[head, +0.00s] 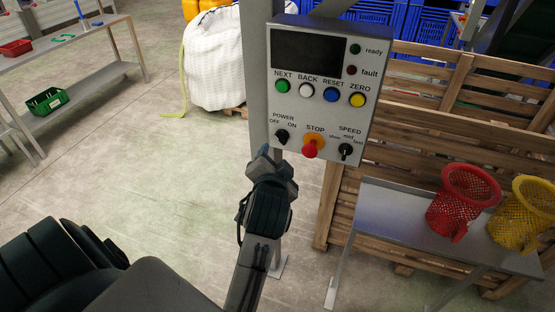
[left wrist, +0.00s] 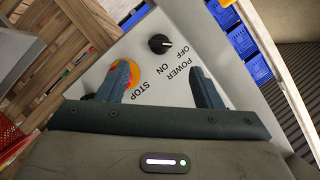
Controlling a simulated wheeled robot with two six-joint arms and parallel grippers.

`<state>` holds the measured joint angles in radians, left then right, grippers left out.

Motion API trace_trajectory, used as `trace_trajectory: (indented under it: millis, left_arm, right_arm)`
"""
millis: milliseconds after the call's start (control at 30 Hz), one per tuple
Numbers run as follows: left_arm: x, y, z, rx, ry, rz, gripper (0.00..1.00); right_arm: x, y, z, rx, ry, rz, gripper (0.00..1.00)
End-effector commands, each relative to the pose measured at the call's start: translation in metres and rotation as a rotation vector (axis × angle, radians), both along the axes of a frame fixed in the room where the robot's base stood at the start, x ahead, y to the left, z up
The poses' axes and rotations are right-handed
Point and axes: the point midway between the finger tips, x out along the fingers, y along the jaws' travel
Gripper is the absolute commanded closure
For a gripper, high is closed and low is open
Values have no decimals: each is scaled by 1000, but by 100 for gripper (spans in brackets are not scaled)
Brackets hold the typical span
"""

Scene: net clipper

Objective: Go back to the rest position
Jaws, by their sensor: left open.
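My left gripper (head: 270,155) is raised in front of the lower part of the grey control panel (head: 310,105) in the head view. In the left wrist view its two fingers (left wrist: 160,85) are apart with nothing between them, and the panel face lies beyond. The power knob (head: 282,136) is just above and right of the fingertips. The red stop button (head: 310,149) on its orange base is further right; in the left wrist view one finger partly covers it. The speed knob (head: 345,151) is at the panel's lower right. My right gripper is not in view.
A metal table (head: 400,215) at the right holds a red basket (head: 463,200) and a yellow basket (head: 522,215). Wooden pallets (head: 440,120) stand behind it. A white bulk bag (head: 215,70) stands behind the panel post. The floor at left is mostly clear.

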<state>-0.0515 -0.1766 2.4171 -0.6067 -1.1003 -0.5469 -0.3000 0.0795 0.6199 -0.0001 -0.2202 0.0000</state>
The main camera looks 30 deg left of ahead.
Motion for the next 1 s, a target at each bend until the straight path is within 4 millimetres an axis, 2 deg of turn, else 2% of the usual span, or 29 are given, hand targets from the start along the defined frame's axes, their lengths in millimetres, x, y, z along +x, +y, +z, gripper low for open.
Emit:
trace_trajectory:
  millis: [267,367,433,467,567,600,733,800,867,900,1000]
  left_arm:
    - [1,0,-2,-1,3,-2,40]
    - [10,-4,-19,-5,25,-19,40]
    - [22,-10,-47,-17,61,-45,40]
    - [28,-14,-63,-23,82,-60,40]
    - [46,-27,-131,-63,160,-112,40]
    - [50,-32,-162,-83,194,-132,40]
    - [48,-45,-261,-160,301,-177,40]
    - [38,-49,-314,-206,359,-190,40]
    - [25,-52,-358,-248,407,-195,40]
    - [14,-54,-387,-276,439,-195,40]
    - [-21,-54,-456,-347,518,-184,40]
  right_arm:
    - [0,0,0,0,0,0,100]
    - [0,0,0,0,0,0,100]
    - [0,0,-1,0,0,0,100]
    - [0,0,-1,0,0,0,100]
    - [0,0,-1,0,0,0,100]
    - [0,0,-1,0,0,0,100]
    - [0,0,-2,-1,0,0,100]
    - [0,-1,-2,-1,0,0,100]
    - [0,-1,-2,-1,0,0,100]
    - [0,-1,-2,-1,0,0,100]
    - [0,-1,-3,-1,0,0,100]
